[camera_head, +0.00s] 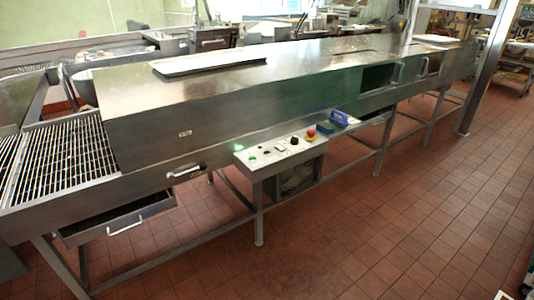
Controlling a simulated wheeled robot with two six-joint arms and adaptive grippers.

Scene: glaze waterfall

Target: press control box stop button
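The control box (262,166) is a pale panel on the front side of the long steel machine, near the middle of the head view. A red mushroom-shaped button (311,133) on a yellow base is at its right end. A black knob (294,140) sits just left of it. Several small dark and green controls and a glowing green lamp (238,148) are farther left. Which control is labelled stop cannot be read. Nothing covers the red button. Neither of my grippers can be made out in the head view.
A blue-handled object (338,118) and a blue-green block (326,127) lie just right of the red button. An open drawer (115,222) juts out at lower left, below a wire conveyor (60,160). The tiled floor (400,230) before the box is clear.

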